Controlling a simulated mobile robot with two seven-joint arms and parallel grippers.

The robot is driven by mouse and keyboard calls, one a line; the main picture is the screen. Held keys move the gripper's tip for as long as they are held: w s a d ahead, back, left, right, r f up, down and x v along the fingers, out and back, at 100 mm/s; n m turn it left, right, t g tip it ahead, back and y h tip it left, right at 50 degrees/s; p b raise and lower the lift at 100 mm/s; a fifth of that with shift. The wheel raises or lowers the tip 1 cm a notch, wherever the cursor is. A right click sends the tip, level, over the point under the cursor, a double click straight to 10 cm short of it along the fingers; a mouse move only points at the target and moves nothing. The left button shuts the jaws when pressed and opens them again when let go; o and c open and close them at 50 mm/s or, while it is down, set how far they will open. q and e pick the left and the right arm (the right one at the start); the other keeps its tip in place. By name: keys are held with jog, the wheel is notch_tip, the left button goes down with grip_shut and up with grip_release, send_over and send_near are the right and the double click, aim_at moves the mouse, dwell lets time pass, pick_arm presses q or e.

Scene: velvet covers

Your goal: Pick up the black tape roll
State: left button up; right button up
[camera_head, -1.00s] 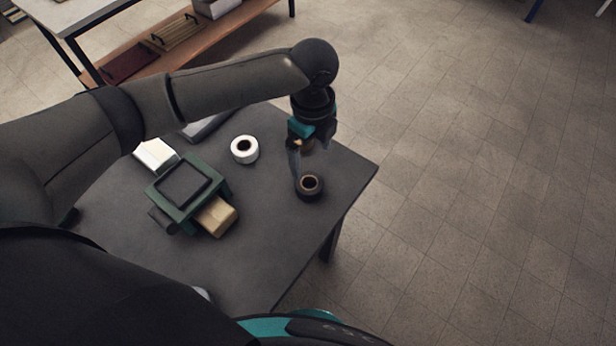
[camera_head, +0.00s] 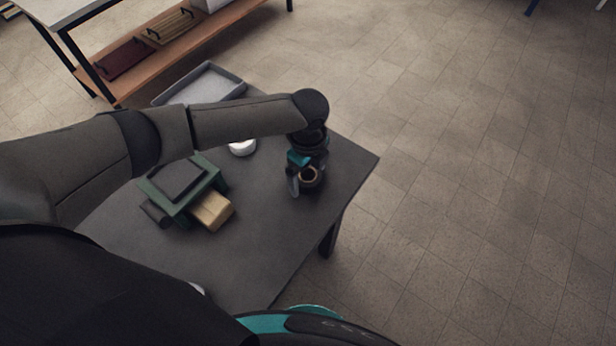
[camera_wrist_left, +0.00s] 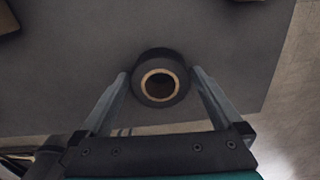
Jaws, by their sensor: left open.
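The black tape roll (camera_head: 310,182) lies flat near the right corner of the dark table, its brown core facing up. In the left wrist view the roll (camera_wrist_left: 161,98) sits between the fingertips of my left gripper (camera_wrist_left: 160,80). The fingers are spread, one on each side, with a small gap visible on the left and right. In the head view my left gripper (camera_head: 306,188) reaches down at the roll and hides part of it. My right gripper is not in view.
A white roll (camera_head: 242,147) is partly hidden behind my left arm. A green stand with a dark top (camera_head: 180,182), a tan block (camera_head: 212,211) and a grey tray (camera_head: 205,82) are on the table (camera_head: 262,225). The table's right edge is close to the roll.

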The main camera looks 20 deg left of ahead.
pick_arm(q)
jog(key=shift+c, duration=0.2)
jog(key=c, duration=1.1)
jog(key=shift+r, duration=0.2)
